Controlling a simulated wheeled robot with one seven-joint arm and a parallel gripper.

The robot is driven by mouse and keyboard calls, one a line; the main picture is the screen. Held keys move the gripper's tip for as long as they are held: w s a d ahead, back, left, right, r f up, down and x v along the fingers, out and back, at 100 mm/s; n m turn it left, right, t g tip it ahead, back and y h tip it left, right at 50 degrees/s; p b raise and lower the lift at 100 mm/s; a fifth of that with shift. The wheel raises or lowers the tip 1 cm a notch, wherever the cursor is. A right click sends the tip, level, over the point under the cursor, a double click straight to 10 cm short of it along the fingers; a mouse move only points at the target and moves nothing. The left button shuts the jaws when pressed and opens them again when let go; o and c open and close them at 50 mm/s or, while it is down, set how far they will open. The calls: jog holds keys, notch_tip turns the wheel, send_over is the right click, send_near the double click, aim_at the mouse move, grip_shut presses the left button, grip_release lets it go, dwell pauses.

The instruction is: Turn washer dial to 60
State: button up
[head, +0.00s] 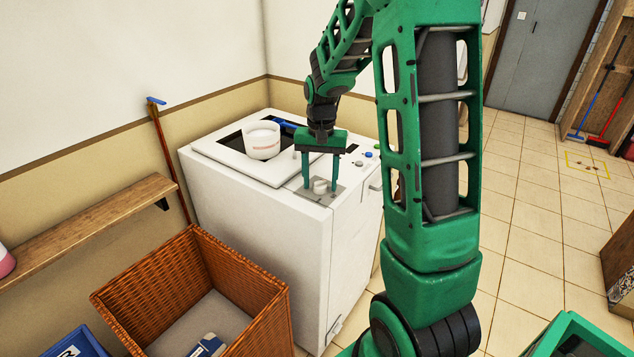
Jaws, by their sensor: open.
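The white washer (255,220) stands against the wall left of my arm. Its dial (320,186) is a small pale knob on a grey plate (325,194) on the top panel, near the front edge. The dial's markings are too small to read. My gripper (320,181) points down over the panel, open, with one green finger on each side of the dial. I cannot tell whether either finger touches it.
A white cup-like container (262,140) stands on the washer top, left of my gripper. Small buttons (364,158) lie right of it. A wicker basket (270,315) stands in front of the washer, and a wooden shelf (90,226) is at left. Tiled floor (525,215) is open at right.

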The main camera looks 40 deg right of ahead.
aim_at(320, 181)
notch_tip(320, 181, up, 10)
jog(key=shift+r, duration=0.25)
dwell(0.5)
notch_tip(320, 181, down, 11)
jog(key=n, duration=2)
jog(key=shift+w+r, duration=0.1)
jog(key=shift+r, duration=0.05)
jog(key=c, duration=1)
